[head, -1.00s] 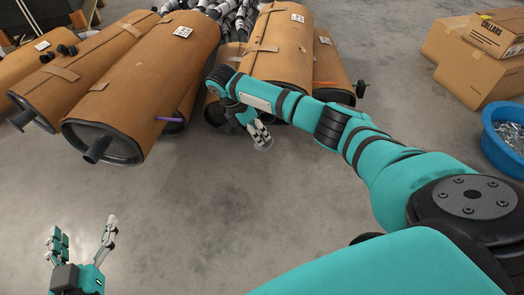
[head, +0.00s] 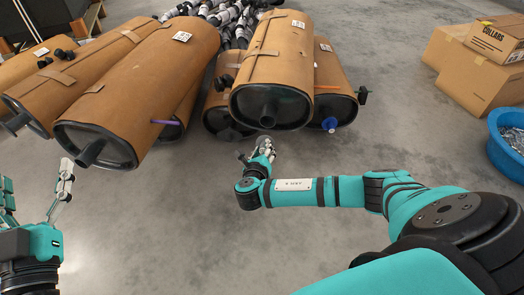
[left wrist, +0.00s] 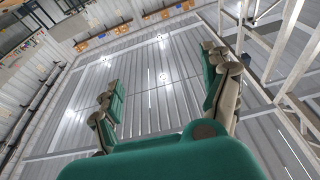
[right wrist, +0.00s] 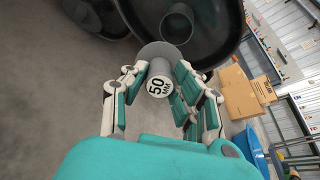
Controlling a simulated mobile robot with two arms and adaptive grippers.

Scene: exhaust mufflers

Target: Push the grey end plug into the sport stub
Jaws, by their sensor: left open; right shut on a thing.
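My right gripper (right wrist: 155,80) is shut on the grey end plug (right wrist: 158,55), a short cylinder with a white "50 MM" label facing the camera. In the head view my right gripper (head: 264,149) is just below the front muffler's dark end face, and its fingers hide most of the plug. The open stub (head: 267,116) sticks out of that face and also shows in the right wrist view (right wrist: 177,26). There the plug overlaps the stub's lower left edge; I cannot tell if they touch. No sport marking is readable. My left gripper (head: 36,190) is open and empty.
Several brown-wrapped mufflers (head: 145,80) lie side by side. A blue plug (head: 329,124) shows on the muffler at right, and a purple rod (head: 165,121) by the left one. Cartons (head: 490,75) and a blue tub (head: 495,150) stand right. The floor in front is clear.

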